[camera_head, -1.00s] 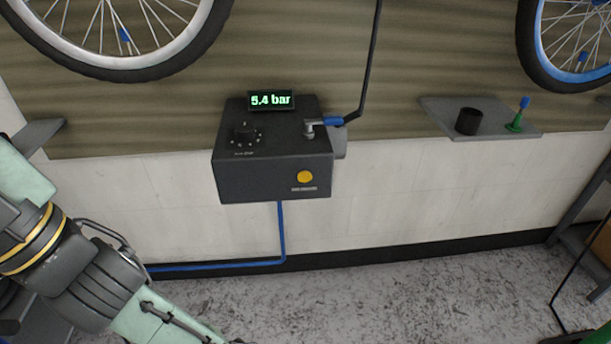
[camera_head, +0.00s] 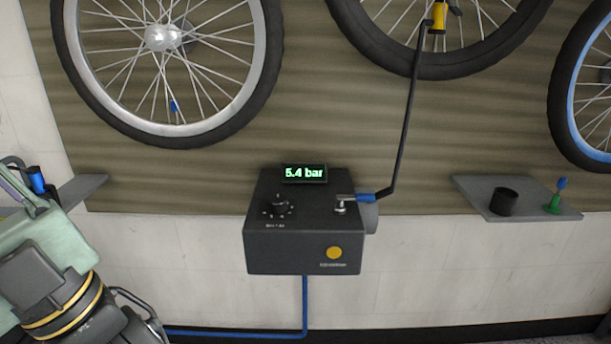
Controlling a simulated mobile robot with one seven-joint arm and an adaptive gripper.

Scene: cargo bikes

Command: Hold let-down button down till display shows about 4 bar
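The black inflator box (camera_head: 300,235) is mounted on the wall in the middle of the view. Its display (camera_head: 304,173) on top reads 5.4 bar in green. A round yellow button (camera_head: 334,253) sits on its front face, with a small label under it too blurred to read. A black knob (camera_head: 279,204) is on the top left of the box. My arm shows at the lower left, apart from the box. My gripper is not visible.
A black hose (camera_head: 406,130) rises from the fitting to a yellow part (camera_head: 438,17) at the upper middle wheel. Wheels hang on the striped panel. A right shelf (camera_head: 535,210) holds a black cup (camera_head: 504,201) and a green-and-blue item (camera_head: 557,195). A blue pipe (camera_head: 305,305) runs below the box.

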